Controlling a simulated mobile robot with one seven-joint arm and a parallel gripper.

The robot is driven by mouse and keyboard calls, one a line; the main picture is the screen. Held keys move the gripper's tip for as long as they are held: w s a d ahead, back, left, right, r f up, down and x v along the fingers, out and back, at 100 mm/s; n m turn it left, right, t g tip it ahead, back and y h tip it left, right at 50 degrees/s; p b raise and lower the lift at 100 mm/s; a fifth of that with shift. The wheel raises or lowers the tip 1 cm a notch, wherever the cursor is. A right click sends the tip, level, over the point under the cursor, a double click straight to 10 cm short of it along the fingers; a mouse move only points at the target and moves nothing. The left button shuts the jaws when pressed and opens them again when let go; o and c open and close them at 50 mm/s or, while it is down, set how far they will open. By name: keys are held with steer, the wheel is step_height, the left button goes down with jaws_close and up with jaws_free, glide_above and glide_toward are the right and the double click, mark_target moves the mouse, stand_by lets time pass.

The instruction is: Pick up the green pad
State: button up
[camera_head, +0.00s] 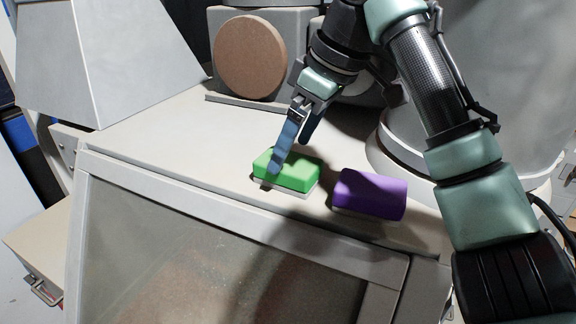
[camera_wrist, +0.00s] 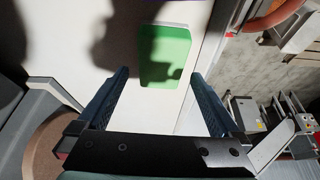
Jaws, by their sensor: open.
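The green pad (camera_head: 292,172) is a bright green block on a thin pale grey underside, lying flat on the light ledge. In the wrist view the green pad (camera_wrist: 168,60) lies ahead, across the gap between my blue fingers, partly in shadow. My gripper (camera_head: 287,161) is open and points down over the pad; one finger crosses in front of the pad's left part in the head view. The wrist view shows my gripper (camera_wrist: 158,73) with fingers apart and nothing held. Whether a finger touches the pad is unclear.
A purple block (camera_head: 370,194) lies right of the green pad on the same ledge (camera_head: 150,150). A brown round disc (camera_head: 251,57) stands behind. A sloped glass panel (camera_head: 215,245) drops away in front. The ledge left of the pad is clear.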

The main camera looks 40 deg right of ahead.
mark_target(289, 160)
steer(key=shift+p+x, duration=0.65)
steer(key=shift+x, duration=1.2)
steer(key=shift+s+f, duration=0.15)
steer(key=shift+f, duration=0.15)
steer(key=c, duration=1.3)
steer(key=shift+o, duration=0.2)
steer(key=shift+r, duration=0.1)
step_height(289, 160, up, 10)
steer(key=shift+r+b, duration=0.2)
steer(key=shift+b, duration=0.8)
